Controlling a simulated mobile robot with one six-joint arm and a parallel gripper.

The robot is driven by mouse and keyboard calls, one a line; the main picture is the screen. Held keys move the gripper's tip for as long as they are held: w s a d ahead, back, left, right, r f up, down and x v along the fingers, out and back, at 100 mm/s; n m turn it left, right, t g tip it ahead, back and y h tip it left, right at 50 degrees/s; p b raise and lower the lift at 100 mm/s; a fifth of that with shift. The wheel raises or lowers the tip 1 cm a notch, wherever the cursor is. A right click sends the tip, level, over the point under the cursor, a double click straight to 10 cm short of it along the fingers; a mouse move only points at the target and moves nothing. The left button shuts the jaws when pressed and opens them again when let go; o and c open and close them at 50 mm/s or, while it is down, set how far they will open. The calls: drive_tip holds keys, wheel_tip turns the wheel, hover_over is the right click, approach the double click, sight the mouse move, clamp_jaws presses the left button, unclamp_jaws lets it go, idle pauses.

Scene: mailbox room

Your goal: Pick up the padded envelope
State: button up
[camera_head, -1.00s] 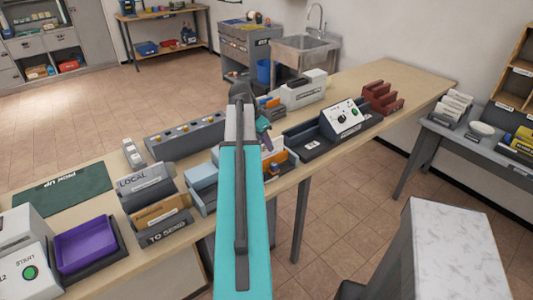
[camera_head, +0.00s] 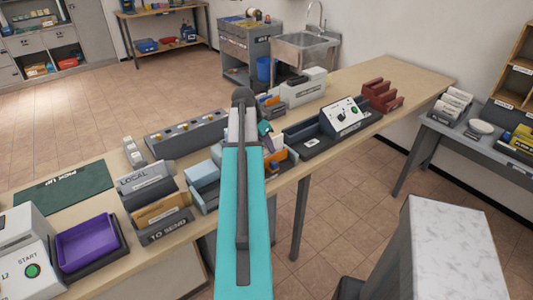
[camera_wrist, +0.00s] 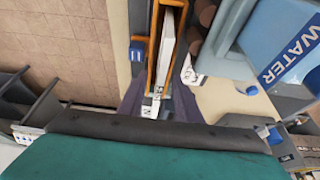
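A tan-brown envelope (camera_head: 160,208) stands in the grey holder labelled TO SEND (camera_head: 167,229), left of my arm in the head view. I cannot tell for sure that it is the padded one. My gripper (camera_wrist: 158,108) shows in the wrist view as two dark fingers set apart, with nothing clearly held between them. It is over an orange-sided holder (camera_wrist: 155,55) with a white, thin item (camera_wrist: 172,38) upright in it. In the head view my own arm hides most of the gripper, and the orange holder shows partly at its right (camera_head: 280,163).
A blue container labelled WATER (camera_wrist: 262,45) is close on the right in the wrist view. A LOCAL holder (camera_head: 146,186), a purple tray (camera_head: 88,243) and a control box (camera_head: 343,116) stand on the wooden bench (camera_head: 365,78). The green pick-up mat (camera_head: 65,188) is clear.

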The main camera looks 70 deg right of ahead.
drive_tip(key=shift+f, duration=0.25)
idle(0.4)
drive_tip(key=shift+c, duration=0.2)
clamp_jaws()
